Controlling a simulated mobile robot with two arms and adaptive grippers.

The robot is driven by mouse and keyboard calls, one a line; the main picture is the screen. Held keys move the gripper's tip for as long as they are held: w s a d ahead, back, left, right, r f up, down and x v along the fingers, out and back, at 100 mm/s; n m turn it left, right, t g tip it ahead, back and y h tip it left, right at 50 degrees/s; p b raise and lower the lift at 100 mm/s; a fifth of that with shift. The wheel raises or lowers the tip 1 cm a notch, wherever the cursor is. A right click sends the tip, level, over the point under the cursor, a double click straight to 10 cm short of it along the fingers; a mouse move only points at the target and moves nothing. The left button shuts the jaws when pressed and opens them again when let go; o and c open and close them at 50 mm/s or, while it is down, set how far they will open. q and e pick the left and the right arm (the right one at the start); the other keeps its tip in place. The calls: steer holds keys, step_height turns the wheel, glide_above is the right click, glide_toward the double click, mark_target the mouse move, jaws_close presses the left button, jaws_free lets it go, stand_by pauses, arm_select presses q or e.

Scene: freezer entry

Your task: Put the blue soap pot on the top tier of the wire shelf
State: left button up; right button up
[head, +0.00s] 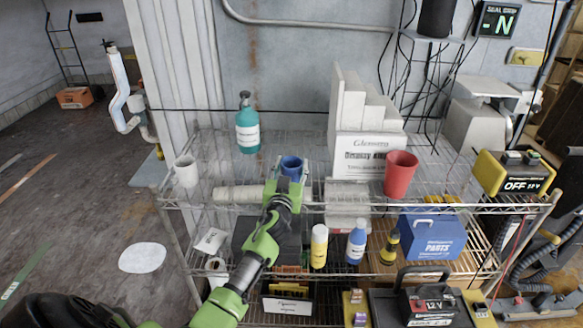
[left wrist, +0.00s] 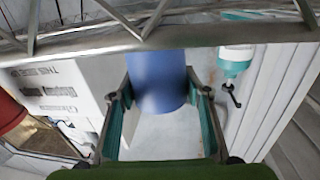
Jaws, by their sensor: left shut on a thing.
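The blue soap pot (head: 292,166) is at the middle of the wire shelf's top tier (head: 228,173), near its front edge. My left gripper (head: 290,182) is shut on it, with the arm reaching up from below in front of the shelf. In the left wrist view the pot (left wrist: 157,82) sits between the two fingers of the gripper (left wrist: 160,100), and the shelf's front rail (left wrist: 200,38) crosses close by its end. I cannot tell whether the pot touches the wires. My right gripper is not in view.
The top tier also holds a white cup (head: 186,171), a teal bottle (head: 247,126), a white lettered box (head: 366,155) and a red cup (head: 400,174). A yellow-black device (head: 512,172) is at the right end. Bottles and a blue parts box (head: 432,238) stand below.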

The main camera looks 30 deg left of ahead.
arm_select(q)
steer(key=shift+f, duration=0.3)
steer(key=o, duration=1.1)
steer(key=shift+r, duration=0.1)
steer(key=shift+s, duration=0.2)
steer(key=b+v, duration=0.2)
steer(key=v, duration=1.1)
steer(key=shift+s+d+r+b, duration=0.25)
steer(key=shift+d+r+b, duration=0.05)
